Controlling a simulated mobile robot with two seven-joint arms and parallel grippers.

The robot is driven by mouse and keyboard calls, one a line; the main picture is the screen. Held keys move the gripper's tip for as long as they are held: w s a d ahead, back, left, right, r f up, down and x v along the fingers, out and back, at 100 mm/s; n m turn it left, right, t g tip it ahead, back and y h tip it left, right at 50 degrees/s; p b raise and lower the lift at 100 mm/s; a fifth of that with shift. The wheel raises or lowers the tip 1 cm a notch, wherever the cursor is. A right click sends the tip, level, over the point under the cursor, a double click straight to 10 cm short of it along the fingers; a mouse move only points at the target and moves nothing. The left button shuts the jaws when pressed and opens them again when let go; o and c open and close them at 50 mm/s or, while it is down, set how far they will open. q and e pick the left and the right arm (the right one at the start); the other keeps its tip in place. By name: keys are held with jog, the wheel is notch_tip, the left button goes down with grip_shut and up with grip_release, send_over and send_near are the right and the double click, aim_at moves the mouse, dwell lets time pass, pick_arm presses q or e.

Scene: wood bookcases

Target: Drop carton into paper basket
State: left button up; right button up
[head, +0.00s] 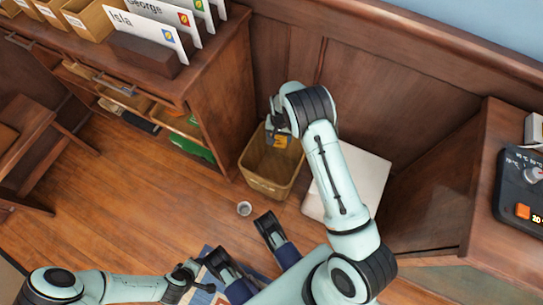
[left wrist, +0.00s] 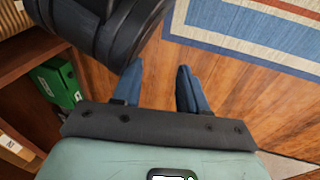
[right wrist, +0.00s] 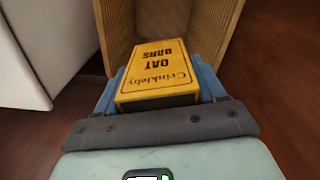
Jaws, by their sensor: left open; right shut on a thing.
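The yellow oat bars carton (right wrist: 158,66) is between the blue fingers of my right gripper (right wrist: 162,82), which is shut on it. In the head view, a small yellow part of the carton (head: 280,141) shows under my right gripper (head: 279,128), at the opening of the tan paper basket (head: 270,188). The basket stands on the floor against the wood panelling; its walls (right wrist: 218,25) also show beyond the carton in the right wrist view. How deep the carton sits is unclear. My left gripper (left wrist: 159,88) is open and empty, low at the front left.
A white box-like object (head: 357,180) stands right of the basket. A wood cabinet (head: 222,95) with card holders on top is at its left. A small round cup (head: 244,208) sits on the floor in front. A blue-and-cream rug (left wrist: 270,40) lies near my left gripper.

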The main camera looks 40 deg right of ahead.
jog(key=shift+w+d+f, duration=0.15)
jog(key=shift+d+f, duration=0.05)
jog(key=shift+f, duration=0.25)
notch_tip(320, 180, down, 5)
jog(key=b, duration=0.3)
jog(key=shift+b, duration=0.3)
pick_arm(q)
jog(key=s+a+f+g, duration=0.1)
jog(key=s+f+g, duration=0.1)
jog(key=s+f, duration=0.3)
jog(key=shift+s+f+g, duration=0.4)
jog(key=shift+s, duration=0.7)
pick_arm(e)
jog(key=shift+f, duration=0.3)
pick_arm(q)
jog(key=shift+a, duration=0.1)
pick_arm(e)
jog(key=o, duration=1.1)
jog(key=shift+r, duration=0.1)
pick_arm(q)
jog(key=w+d+r+t+p, duration=0.1)
jog(key=w+r+t+p, duration=0.2)
jog(key=w+r, duration=0.3)
jog(key=shift+w+p, duration=0.4)
jog(key=shift+w, duration=0.7)
pick_arm(e)
notch_tip(320, 180, up, 13)
jog(key=shift+r, duration=0.15)
